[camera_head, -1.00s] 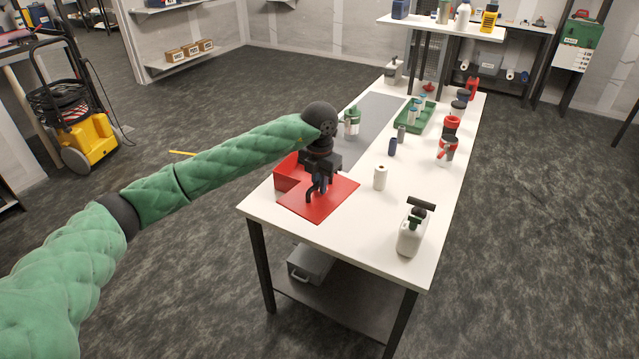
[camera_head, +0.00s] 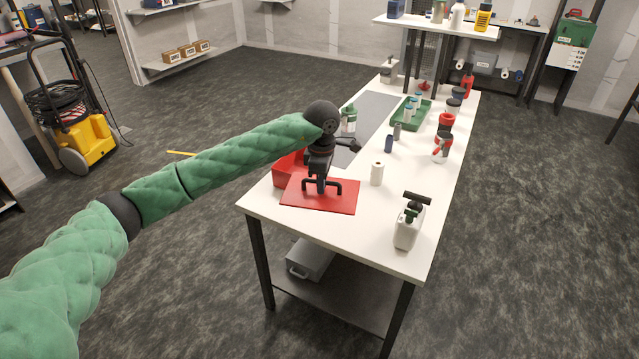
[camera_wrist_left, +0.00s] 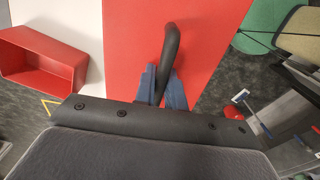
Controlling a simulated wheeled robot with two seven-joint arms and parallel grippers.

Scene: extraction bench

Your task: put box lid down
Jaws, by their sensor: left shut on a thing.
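The red box lid (camera_head: 310,199) is a flat red panel with a dark bar handle, over the near left end of the white table; it also shows in the left wrist view (camera_wrist_left: 138,35). My left gripper (camera_head: 321,188) is shut on the lid's handle; its blue fingers (camera_wrist_left: 163,88) close around the dark bar in the left wrist view. I cannot tell whether the lid touches the tabletop. The open red box (camera_head: 289,168) stands just behind the lid, partly hidden by my arm, and looks empty in the left wrist view (camera_wrist_left: 38,58). My right gripper is not in view.
A white bottle (camera_head: 377,173) stands right of the lid, and a white jug (camera_head: 408,226) with a dark top stands near the front right. A green tray (camera_head: 405,118) and several bottles are farther back. The table's front left corner is clear.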

